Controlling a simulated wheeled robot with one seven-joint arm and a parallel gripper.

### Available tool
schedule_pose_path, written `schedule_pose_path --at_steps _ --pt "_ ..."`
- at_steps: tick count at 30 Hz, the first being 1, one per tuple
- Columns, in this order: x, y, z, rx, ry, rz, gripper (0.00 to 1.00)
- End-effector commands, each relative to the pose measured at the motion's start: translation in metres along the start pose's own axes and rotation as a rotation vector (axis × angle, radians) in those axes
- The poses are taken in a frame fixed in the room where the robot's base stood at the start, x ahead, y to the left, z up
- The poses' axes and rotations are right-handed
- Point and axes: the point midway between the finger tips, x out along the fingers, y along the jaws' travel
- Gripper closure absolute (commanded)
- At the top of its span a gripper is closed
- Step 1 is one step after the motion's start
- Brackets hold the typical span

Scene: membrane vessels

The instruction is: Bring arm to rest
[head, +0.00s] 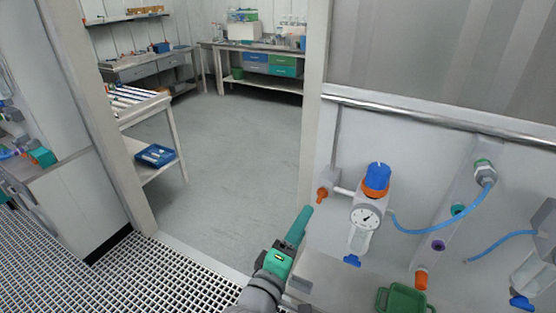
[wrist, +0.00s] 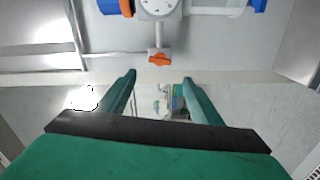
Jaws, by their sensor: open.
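My gripper (head: 300,224) is teal and points up and away, at the lower middle of the head view, just left of the wall panel. In the wrist view its two fingers (wrist: 160,82) stand apart with nothing between them. An orange valve handle (head: 321,194) sits on the pipe left of the gauge, just beyond and right of the fingertips in the head view. The handle also shows in the wrist view (wrist: 159,58), ahead of the fingers and apart from them.
The blue-topped regulator with its gauge (head: 365,217) is right of my gripper. A green container (head: 402,297) and blue hoses (head: 440,228) are farther right. A doorway post (head: 314,100) stands behind. The floor (head: 215,180) beyond the doorway is clear, with a shelf cart (head: 150,113) left.

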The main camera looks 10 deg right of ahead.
Motion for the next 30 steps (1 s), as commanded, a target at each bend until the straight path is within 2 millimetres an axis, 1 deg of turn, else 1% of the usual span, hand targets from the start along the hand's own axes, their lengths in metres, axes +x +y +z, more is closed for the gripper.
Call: schedule_pose_path --at_steps 2,5,8,11,15,17,21,24,26,30 --pt "-0.001 -0.003 0.0 0.002 0.005 -0.003 0.41" --pt "-0.005 -0.017 -0.001 0.015 0.027 -0.018 0.41" --pt "-0.015 -0.042 -0.001 0.048 0.071 -0.045 0.41" --pt "-0.03 -0.073 -0.002 0.1 0.127 -0.083 0.41" --pt "-0.056 -0.113 0.0 0.189 0.2 -0.144 0.41" --pt "-0.068 -0.129 0.002 0.231 0.228 -0.17 0.41" --pt "-0.101 -0.162 0.009 0.337 0.281 -0.239 0.41" --pt "-0.126 -0.182 0.015 0.42 0.311 -0.291 0.41" --pt "-0.141 -0.193 0.02 0.471 0.325 -0.321 0.41" --pt "-0.178 -0.213 0.034 0.598 0.345 -0.393 0.41"
